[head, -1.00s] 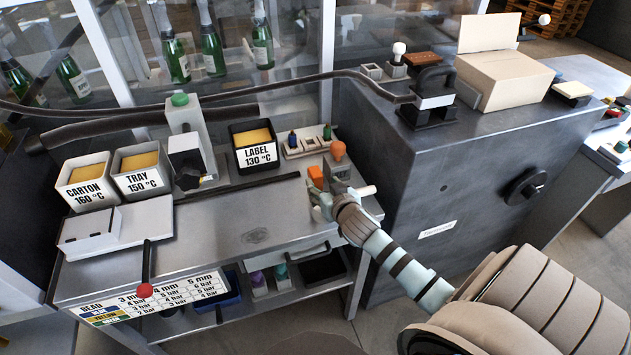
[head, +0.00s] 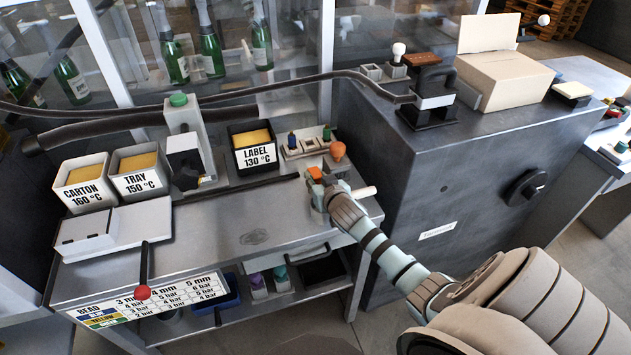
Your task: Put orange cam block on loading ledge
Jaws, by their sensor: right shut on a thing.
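The orange cam block (head: 315,173) is a small bright orange piece at the right end of the grey workbench, in front of a small pale rack. My right gripper (head: 317,183) is shut on it, with the block's top showing above the fingers. The fingers hide its lower part, so I cannot tell whether it touches the bench. I cannot tell for certain which surface is the loading ledge; a pale raised slab (head: 128,229) lies at the bench's left end. My left gripper is not in view.
An orange-brown bulb-shaped knob (head: 338,151) stands just behind the block. The rack (head: 290,153) holds coloured pieces. The LABEL bin (head: 253,159), TRAY bin (head: 141,184) and CARTON bin (head: 86,193) line the back. The bench middle (head: 235,215) is clear; a red-knobbed lever (head: 143,291) stands in front.

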